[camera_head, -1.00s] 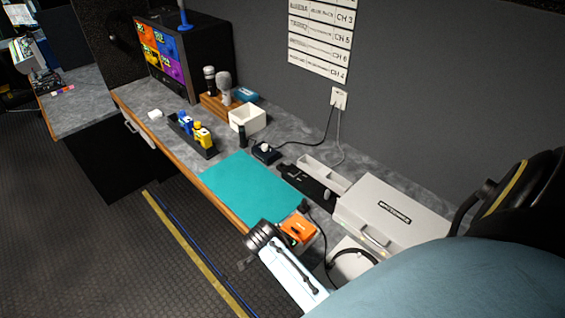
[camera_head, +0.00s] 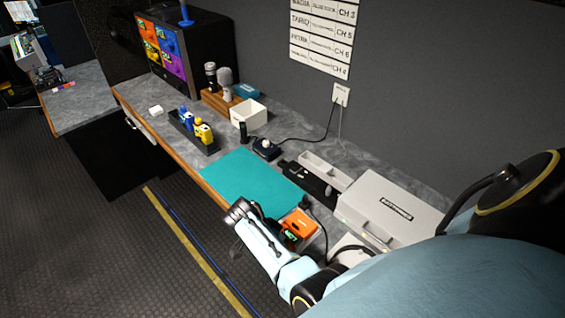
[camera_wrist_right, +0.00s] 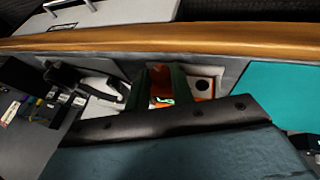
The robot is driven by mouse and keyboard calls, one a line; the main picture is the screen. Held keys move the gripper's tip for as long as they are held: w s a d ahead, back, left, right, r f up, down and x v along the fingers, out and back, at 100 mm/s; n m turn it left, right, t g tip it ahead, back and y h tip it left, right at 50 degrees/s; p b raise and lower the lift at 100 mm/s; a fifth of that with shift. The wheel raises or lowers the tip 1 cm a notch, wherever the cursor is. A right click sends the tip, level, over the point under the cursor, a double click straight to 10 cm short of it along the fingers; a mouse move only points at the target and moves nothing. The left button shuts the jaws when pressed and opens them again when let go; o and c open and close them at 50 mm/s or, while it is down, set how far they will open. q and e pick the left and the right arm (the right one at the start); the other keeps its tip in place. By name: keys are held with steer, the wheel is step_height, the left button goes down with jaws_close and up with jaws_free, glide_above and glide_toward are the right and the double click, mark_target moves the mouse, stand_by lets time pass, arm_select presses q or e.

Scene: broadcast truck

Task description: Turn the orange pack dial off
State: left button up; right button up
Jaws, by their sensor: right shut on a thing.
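The orange pack (camera_head: 299,223) sits on the desk between the teal mat and the grey case, with a green lit display on its near side. My right arm reaches in from the bottom, and its wrist is just left of the pack. In the right wrist view my right gripper (camera_wrist_right: 160,86) has its two dark fingers on either side of an orange part of the pack (camera_wrist_right: 161,103) with a green light. It is shut on the pack; the dial and exact contact are not clear. My left gripper is not in view.
The teal mat (camera_head: 250,180) is bare. A grey case (camera_head: 390,212) stands right of the pack, with a black cable nearby. A black device (camera_head: 309,184) and white tray (camera_head: 325,168) lie behind. The wooden desk edge (camera_head: 205,182) runs along the front.

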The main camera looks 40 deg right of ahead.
steer(key=shift+g, duration=0.5)
steer(key=o, duration=1)
steer(key=shift+w, duration=0.1)
steer(key=b+v, duration=0.1)
steer(key=v, duration=1.2)
steer(key=shift+r, duration=0.15)
